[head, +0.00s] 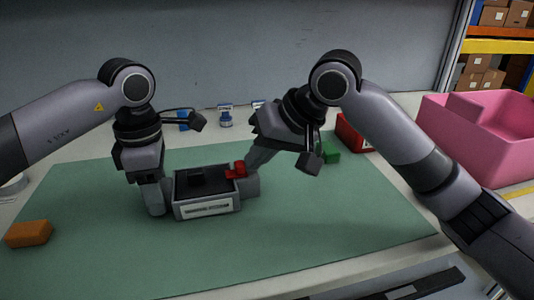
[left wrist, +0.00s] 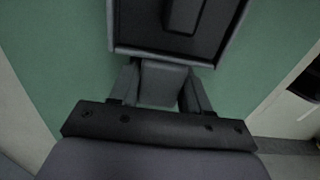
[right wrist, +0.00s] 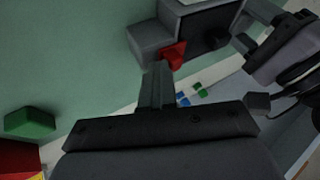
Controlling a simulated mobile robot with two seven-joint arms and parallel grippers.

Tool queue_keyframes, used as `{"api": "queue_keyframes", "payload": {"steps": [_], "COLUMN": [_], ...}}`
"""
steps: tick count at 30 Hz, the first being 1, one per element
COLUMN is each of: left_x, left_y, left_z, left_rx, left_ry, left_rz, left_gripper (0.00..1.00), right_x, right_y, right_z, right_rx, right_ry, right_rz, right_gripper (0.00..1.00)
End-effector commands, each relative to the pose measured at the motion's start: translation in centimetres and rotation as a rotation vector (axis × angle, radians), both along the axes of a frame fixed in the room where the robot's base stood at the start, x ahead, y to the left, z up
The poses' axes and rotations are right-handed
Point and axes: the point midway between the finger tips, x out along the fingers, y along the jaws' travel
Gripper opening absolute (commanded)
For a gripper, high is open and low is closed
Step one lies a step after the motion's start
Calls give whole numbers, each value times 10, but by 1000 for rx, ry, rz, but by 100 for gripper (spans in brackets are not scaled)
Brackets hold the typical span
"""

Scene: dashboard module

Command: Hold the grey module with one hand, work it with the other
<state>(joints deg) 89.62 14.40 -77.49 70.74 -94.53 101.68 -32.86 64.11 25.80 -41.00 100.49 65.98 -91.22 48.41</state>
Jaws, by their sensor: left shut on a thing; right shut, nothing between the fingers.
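The grey module (head: 207,207) is a box with a dark top panel, lying on the green mat (head: 300,230). A black raised part (head: 197,178) and a red part (head: 238,169) sit on its top. My left gripper (head: 156,205) is shut on the module's left end, on a grey block that shows between its fingers in the left wrist view (left wrist: 160,85). My right gripper (head: 248,168) is shut and empty close to the red part; in the right wrist view its fingertips (right wrist: 157,68) are just by the red part (right wrist: 174,54). I cannot tell whether they touch.
An orange block (head: 29,233) lies at the mat's left edge. A green block (head: 330,152) and a red box (head: 352,134) are behind my right arm. A pink bin (head: 480,135) stands at the right. Small blue items (head: 225,115) stand at the back. The front right of the mat is clear.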

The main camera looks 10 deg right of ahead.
Motion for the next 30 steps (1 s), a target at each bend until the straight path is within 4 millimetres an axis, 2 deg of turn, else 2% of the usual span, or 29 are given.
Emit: {"api": "queue_keyframes", "payload": {"steps": [10,14,17,18,24,30], "left_x": [-1,-1,0,0,0,0], "left_y": [-3,-2,-2,-2,-2,-1], "left_z": [0,0,0,0,0,0], "left_rx": [-4,-4,-4,-4,-3,-3], "left_ry": [-1,-1,-1,-1,-1,-1], "left_rz": [-4,-3,-3,-3,-2,-1], "left_gripper": [0,0,0,0,0,0], "right_x": [-1,0,1,-3,-20,-32], "right_y": [-3,-21,-44,-46,-68,-83], "right_z": [-1,-1,-1,11,48,72], "right_rx": [3,2,-1,2,1,1], "right_ry": [2,3,3,-5,-4,-1], "right_rz": [6,0,-4,2,0,1], "right_gripper": [0,0,0,0,0,0]}}
